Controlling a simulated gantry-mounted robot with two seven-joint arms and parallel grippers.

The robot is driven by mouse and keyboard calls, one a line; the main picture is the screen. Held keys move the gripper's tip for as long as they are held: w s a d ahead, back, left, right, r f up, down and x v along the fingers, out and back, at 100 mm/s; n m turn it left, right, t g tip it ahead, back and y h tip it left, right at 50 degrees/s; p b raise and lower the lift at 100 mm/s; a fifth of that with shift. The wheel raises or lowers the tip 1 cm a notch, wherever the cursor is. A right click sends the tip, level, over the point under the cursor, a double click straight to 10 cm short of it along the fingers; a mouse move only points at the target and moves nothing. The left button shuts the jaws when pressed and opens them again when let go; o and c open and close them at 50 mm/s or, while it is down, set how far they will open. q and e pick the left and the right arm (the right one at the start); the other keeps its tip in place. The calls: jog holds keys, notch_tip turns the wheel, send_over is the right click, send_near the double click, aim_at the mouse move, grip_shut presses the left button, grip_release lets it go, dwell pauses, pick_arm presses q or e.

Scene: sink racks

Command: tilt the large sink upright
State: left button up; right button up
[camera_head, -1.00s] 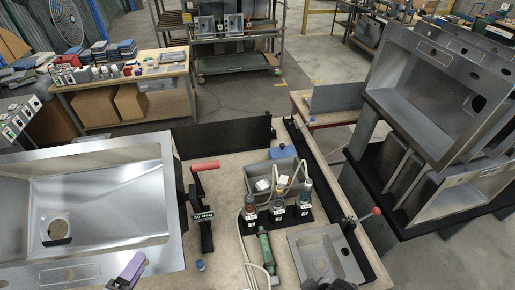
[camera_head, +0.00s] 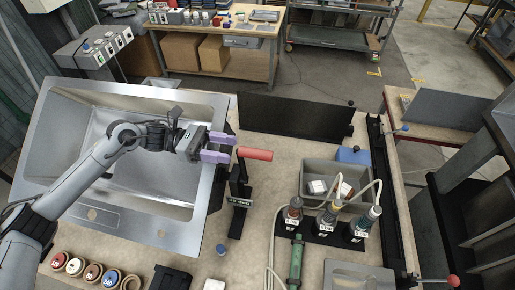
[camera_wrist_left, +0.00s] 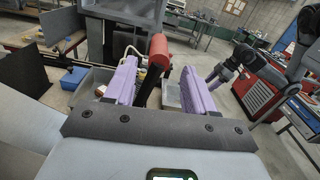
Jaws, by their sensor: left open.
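The large steel sink (camera_head: 70,195) lies on the left of the bench, its basin open towards me. The left arm reaches across it. My left gripper (camera_head: 217,148) has purple fingers, open and empty, just left of the red handle (camera_head: 255,153) of a black toggle clamp (camera_head: 237,200) at the sink's right edge. In the left wrist view the red handle (camera_wrist_left: 158,50) shows ahead, in the gap between the fingers (camera_wrist_left: 158,88). My right gripper (camera_wrist_left: 222,73) appears small beside its arm in that view; its jaw state is unclear.
A grey bin (camera_head: 315,172) and several bottles in a black holder (camera_head: 325,234) stand right of the clamp. Several round labelled pots (camera_head: 75,266) sit at the front left. A black panel (camera_head: 290,118) stands behind.

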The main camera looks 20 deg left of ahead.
aim_at(242, 151)
pick_arm(q)
jog(key=d+p, duration=0.1)
jog(key=d, duration=0.2)
jog(key=w+d+p, duration=0.1)
jog(key=d, duration=0.2)
jog(key=shift+w+d+r, duration=0.15)
jog(key=shift+w+d, duration=0.15)
jog(key=shift+d, duration=0.5)
grip_shut()
